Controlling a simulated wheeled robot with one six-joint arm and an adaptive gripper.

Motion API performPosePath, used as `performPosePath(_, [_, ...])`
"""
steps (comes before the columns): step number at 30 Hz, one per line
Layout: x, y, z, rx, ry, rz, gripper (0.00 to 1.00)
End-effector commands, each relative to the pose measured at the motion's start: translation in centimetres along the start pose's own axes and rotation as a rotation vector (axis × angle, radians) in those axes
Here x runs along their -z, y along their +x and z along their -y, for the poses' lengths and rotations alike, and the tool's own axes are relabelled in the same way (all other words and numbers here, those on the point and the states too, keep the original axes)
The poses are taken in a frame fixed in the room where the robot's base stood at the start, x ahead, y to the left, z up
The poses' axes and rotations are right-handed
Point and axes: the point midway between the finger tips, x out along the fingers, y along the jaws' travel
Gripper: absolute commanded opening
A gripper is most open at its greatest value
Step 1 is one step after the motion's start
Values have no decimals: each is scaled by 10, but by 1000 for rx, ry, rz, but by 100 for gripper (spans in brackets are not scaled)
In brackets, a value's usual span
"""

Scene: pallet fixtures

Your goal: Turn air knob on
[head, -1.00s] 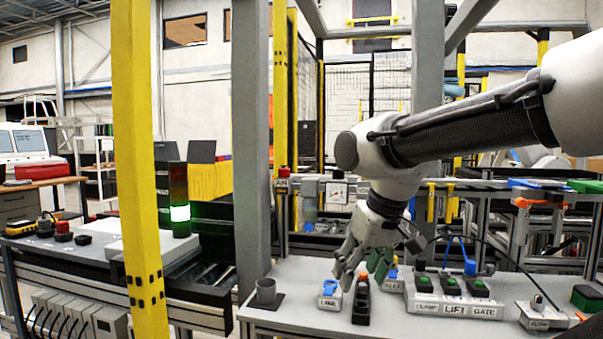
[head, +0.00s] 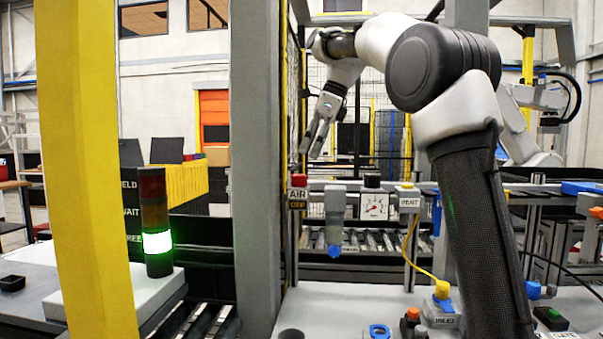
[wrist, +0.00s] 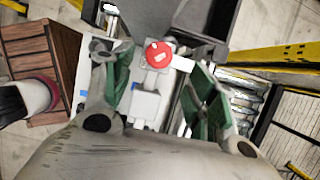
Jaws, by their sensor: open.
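The air knob is a red cap (head: 299,181) on a post at the back, above a sign reading AIR (head: 298,194). In the wrist view the red knob (wrist: 158,54) is seen from above with small white marks. My gripper (head: 313,152) is raised above the knob and points down, apart from it. In the wrist view my gripper (wrist: 154,62) is open, with its green-padded fingers on either side of the knob and nothing between them held. The smaller sign under AIR is too small to read surely.
Right of the knob are a grey filter with a blue bowl (head: 335,215), a dial gauge (head: 374,206) and a yellow fitting (head: 407,188). A yellow hose (head: 415,255) runs down to a yellow plug (head: 442,290). A grey upright (head: 256,170) stands close on the left.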

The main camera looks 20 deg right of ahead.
Motion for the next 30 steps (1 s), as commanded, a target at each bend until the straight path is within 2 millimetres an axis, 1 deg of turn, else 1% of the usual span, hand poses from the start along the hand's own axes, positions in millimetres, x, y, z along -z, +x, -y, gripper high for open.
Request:
performPosePath(6, [0,36,-1,-3,1,-2,58])
performPosePath(12, [0,63,-1,-1,-1,-1,58])
performPosePath(16, [0,71,-1,0,-1,-1,58])
performPosePath(23, [0,72,0,2,-1,0,58])
performPosePath(24, [0,72,0,2,-1,0,54])
performPosePath(26, [0,72,0,2,-1,0,43])
performPosePath(30, [0,72,0,2,-1,0,18])
